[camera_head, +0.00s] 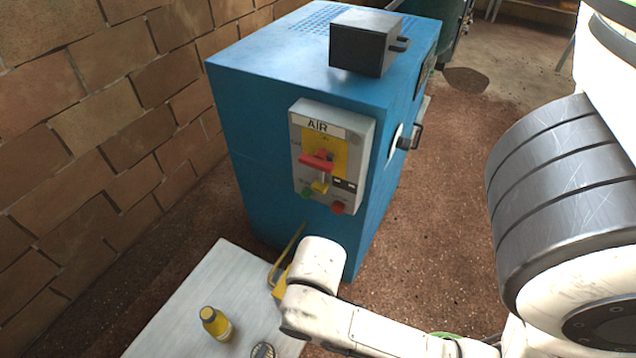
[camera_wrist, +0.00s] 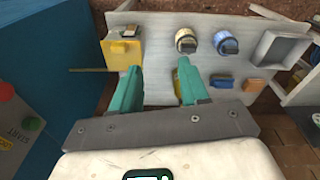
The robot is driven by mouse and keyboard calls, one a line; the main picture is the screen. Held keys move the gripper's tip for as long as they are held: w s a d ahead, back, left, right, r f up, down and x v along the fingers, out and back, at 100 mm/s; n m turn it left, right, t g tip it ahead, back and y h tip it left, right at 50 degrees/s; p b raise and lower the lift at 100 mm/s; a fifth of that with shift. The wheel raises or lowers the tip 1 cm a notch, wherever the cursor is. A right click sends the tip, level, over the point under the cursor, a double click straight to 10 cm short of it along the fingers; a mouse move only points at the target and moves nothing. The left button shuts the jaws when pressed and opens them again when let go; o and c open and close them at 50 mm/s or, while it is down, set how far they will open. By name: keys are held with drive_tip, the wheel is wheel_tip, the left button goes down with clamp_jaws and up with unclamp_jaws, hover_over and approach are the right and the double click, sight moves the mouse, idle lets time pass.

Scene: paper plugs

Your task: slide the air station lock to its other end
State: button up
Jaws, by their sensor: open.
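The air station (camera_head: 300,150) is a grey panel marked AIR on the front of the blue cabinet. It carries a red handle (camera_head: 318,160) over a yellow plate. A small yellow piece, which looks like the lock (camera_head: 320,186), sits below the handle, above a green and a red button. Which end of its travel it is at, I cannot tell. In the wrist view, part of a grey panel with a green button (camera_wrist: 33,123) shows at the left edge. My gripper (camera_wrist: 158,80) is open with teal fingers, empty, pointing at the light board, away from the panel. In the head view my wrist hides it.
A dark box (camera_head: 358,45) sits on the blue cabinet (camera_head: 255,95). A brick wall stands left; floor right of the cabinet is clear.

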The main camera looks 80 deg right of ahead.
drive_tip(key=shift+o, duration=0.6)
drive_tip(key=o, duration=0.3)
drive_tip(key=d+f+h, duration=0.1)
drive_tip(key=d+n+h, duration=0.1)
drive_tip(key=d, duration=0.1)
drive_tip(key=d+f+b, duration=0.1)
drive_tip(key=d, duration=0.1)
drive_tip(key=shift+w+d+f+n+g+h, duration=0.2)
drive_tip(key=shift+w+f+n+g+h, duration=0.15)
drive_tip(key=shift+w+n+g+h, duration=0.05)
drive_tip(key=n+g+h+b, duration=0.4)
drive_tip(key=n+g+h, duration=0.1)
drive_tip(key=n+h, duration=0.9)
approach(317, 189)
drive_tip(key=shift+t+h, duration=0.3)
drive_tip(key=shift+t, duration=0.1)
drive_tip(key=x, duration=0.9)
drive_tip(key=shift+s+d+f, duration=0.15)
drive_tip(key=shift+s, duration=0.15)
drive_tip(key=shift+c, duration=0.2)
clamp_jaws()
